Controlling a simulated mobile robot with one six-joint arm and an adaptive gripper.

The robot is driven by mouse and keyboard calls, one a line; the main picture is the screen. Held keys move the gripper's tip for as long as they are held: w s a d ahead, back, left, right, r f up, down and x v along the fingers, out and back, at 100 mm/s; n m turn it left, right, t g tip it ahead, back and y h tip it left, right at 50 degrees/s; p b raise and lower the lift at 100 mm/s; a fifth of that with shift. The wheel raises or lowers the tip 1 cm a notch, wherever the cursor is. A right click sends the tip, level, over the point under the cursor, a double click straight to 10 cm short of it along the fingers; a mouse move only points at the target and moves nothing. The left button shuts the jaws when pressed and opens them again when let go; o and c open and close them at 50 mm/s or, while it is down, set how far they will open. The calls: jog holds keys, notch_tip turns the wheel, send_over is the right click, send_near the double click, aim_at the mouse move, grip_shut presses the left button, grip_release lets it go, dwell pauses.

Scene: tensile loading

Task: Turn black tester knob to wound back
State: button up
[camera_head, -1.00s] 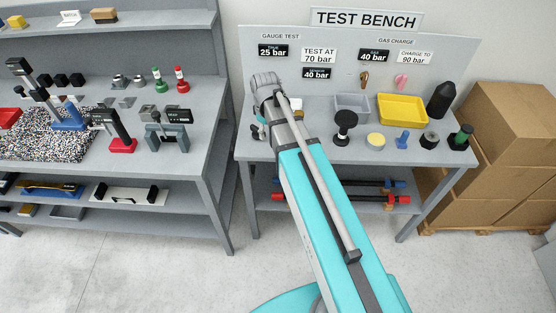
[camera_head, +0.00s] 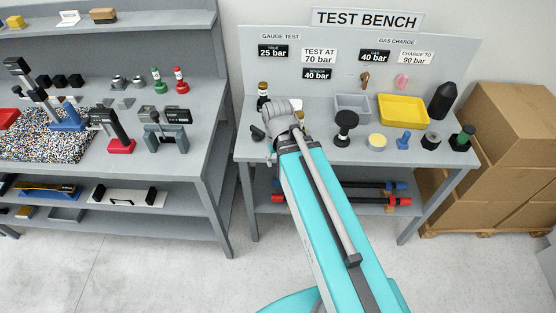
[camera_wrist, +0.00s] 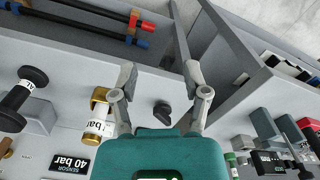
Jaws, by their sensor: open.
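In the wrist view, a small black knob (camera_wrist: 162,112) stands on the grey bench surface, seen between and beyond the bases of my fingers. My gripper (camera_wrist: 160,75) is open and empty, its two grey fingers spread to either side of the knob. I see no contact, and the height gap is hard to judge. In the head view, a small black part (camera_head: 257,133), which looks like the same knob, shows at the bench's left end beside my wrist. My arm hides most of the gripper there. The knob's exact turn angle is unclear.
A black-topped brass fitting (camera_head: 263,92) stands behind my wrist. A black spool-like tool (camera_head: 345,122), a grey bin (camera_head: 352,105) and a yellow tray (camera_head: 403,108) stand to the right. Another bench (camera_head: 212,140) lies left across a gap.

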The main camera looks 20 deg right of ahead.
jog(key=shift+s, duration=0.1)
dwell(0.3)
notch_tip(320, 180, up, 4)
jog(key=f+n+p, duration=0.1)
jog(key=n+p, duration=0.3)
jog(key=n, duration=0.2)
send_over(257, 129)
jog(key=shift+r, duration=0.25)
jog(key=shift+f+b, duration=0.2)
jog(key=shift+b, duration=0.25)
notch_tip(257, 129, down, 13)
jog(key=b, duration=1.3)
jog(key=shift+f, duration=0.2)
grip_shut()
